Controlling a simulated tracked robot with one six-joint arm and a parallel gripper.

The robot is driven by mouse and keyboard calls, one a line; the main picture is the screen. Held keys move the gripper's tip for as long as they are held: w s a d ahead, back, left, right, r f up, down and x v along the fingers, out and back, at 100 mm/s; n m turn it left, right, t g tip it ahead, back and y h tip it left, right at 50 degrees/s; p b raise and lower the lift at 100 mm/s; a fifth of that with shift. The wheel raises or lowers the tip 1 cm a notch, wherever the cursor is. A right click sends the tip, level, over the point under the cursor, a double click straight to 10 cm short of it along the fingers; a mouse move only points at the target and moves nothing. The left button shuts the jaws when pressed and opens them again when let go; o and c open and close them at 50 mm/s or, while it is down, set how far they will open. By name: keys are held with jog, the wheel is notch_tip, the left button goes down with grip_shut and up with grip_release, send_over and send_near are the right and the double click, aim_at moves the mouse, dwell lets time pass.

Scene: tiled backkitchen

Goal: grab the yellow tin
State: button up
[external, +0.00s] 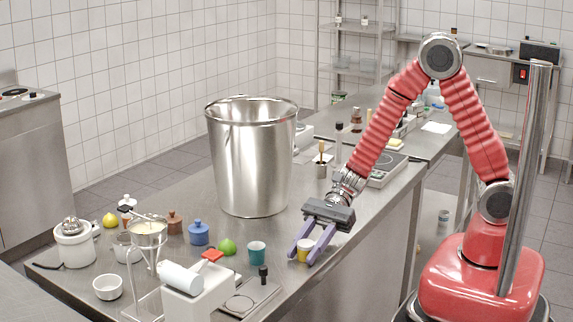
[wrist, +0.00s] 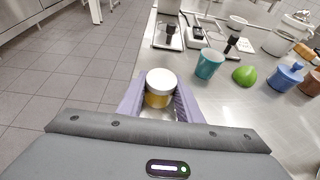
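The yellow tin (wrist: 160,88) has a white lid and stands upright on the steel counter near its edge. In the external view the yellow tin (external: 304,249) shows between the fingers of my gripper (external: 306,256). In the wrist view my gripper (wrist: 160,106) has its two purple fingers apart, one on each side of the tin. A gap shows beside the right finger; whether the left finger touches the tin I cannot tell. The lower part of the tin is partly hidden.
A teal cup (external: 257,252) stands left of the tin, with a green lime (external: 228,247) beyond it. A large steel pot (external: 251,160) stands behind. The counter edge is close to the tin.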

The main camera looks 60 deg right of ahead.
aim_at(306, 246)
jog(key=c, duration=0.5)
jog(key=shift+r, duration=5)
